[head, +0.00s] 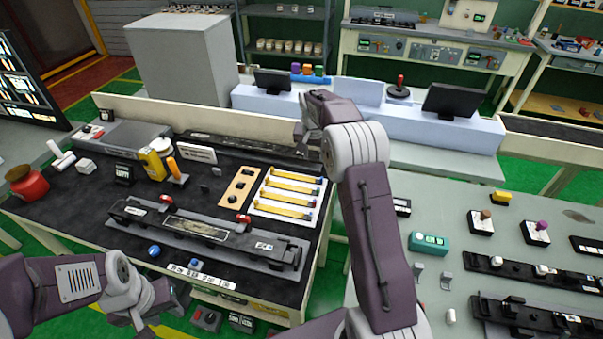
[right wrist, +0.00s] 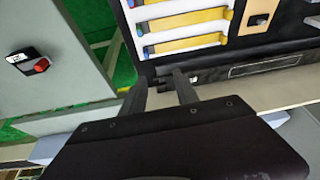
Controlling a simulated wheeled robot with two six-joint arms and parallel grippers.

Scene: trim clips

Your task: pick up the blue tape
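A small round blue item (head: 154,250), which looks like the blue tape, lies near the front edge of the black-topped table (head: 75,215) in the head view. My left gripper (head: 155,315) is low at the front left, just below and in front of that table edge, apart from the blue item; its finger opening is unclear. My right gripper (head: 302,138) is raised over the back right of the table, far from the blue item. In the right wrist view my right gripper (right wrist: 159,85) has its two fingers apart with nothing between them.
A white tray (head: 256,207) of yellow strips sits at the table's right. A long black rail (head: 205,232) lies behind the blue item. A yellow bottle (head: 152,165) and red pot (head: 29,184) stand at the left. A grey table (head: 430,200) is at the right.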

